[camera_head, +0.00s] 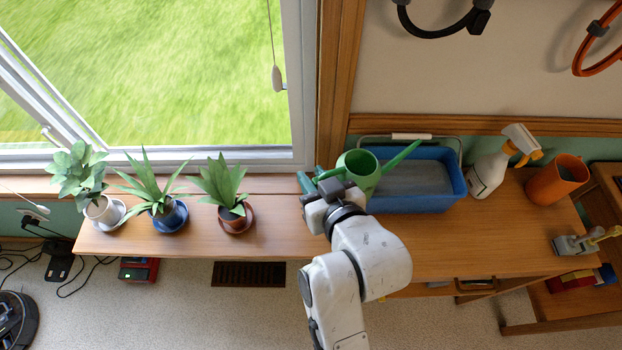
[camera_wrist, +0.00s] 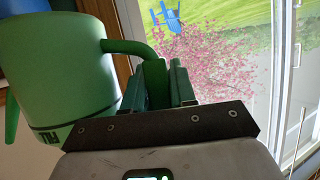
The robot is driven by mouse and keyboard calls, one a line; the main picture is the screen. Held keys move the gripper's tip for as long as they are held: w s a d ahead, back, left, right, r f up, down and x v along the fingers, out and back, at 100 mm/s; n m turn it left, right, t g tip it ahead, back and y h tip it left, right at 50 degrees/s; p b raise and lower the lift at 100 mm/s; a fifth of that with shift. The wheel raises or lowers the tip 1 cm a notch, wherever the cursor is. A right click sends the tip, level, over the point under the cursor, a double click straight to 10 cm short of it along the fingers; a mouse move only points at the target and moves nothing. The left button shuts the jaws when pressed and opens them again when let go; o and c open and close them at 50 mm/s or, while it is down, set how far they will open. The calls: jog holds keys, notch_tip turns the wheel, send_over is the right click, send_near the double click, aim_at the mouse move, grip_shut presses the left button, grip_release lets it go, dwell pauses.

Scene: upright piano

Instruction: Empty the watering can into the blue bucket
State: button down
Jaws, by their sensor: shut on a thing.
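The green watering can (camera_head: 360,166) is held at the left end of the blue bucket (camera_head: 430,203), with its spout pointing right over the bucket. It looks roughly upright in the head view. In the wrist view the can (camera_wrist: 62,70) fills the left side, and its handle runs into my gripper (camera_wrist: 168,85). My gripper (camera_head: 322,184) is shut on the handle, left of the can. The bucket is a wide rectangular tub with a grey inside and a wire handle. I cannot tell whether water is coming out of the spout.
A white spray bottle (camera_head: 490,170) and an orange pot (camera_head: 556,180) stand right of the bucket. Three potted plants stand left on the wooden top, the nearest in a terracotta pot (camera_head: 237,219). The wood between that plant and my gripper is clear. A window (camera_head: 170,70) is behind.

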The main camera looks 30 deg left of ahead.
jog(key=w+d+r+m+g+y+p, duration=0.1)
jog(key=w+r+m+p, duration=0.1)
jog(key=r+p, duration=0.4)
jog(key=w+d+r+m+g+y+p, duration=0.2)
jog(key=r+m+p, duration=0.3)
jog(key=r, duration=0.7)
jog(key=p, duration=0.2)
jog(key=shift+w+r+p, duration=0.25)
jog(key=shift+w+p, duration=0.05)
jog(key=shift+w, duration=0.05)
dwell(0.6)
dwell(0.5)
jog(key=shift+w+d+r+m+g+y, duration=0.3)
jog(key=shift+w+d+r+m+y, duration=0.3)
jog(key=shift+w+r+m, duration=0.3)
jog(key=shift+r, duration=0.1)
jog(key=shift+w+d+r, duration=0.35)
jog(key=shift+r, duration=0.05)
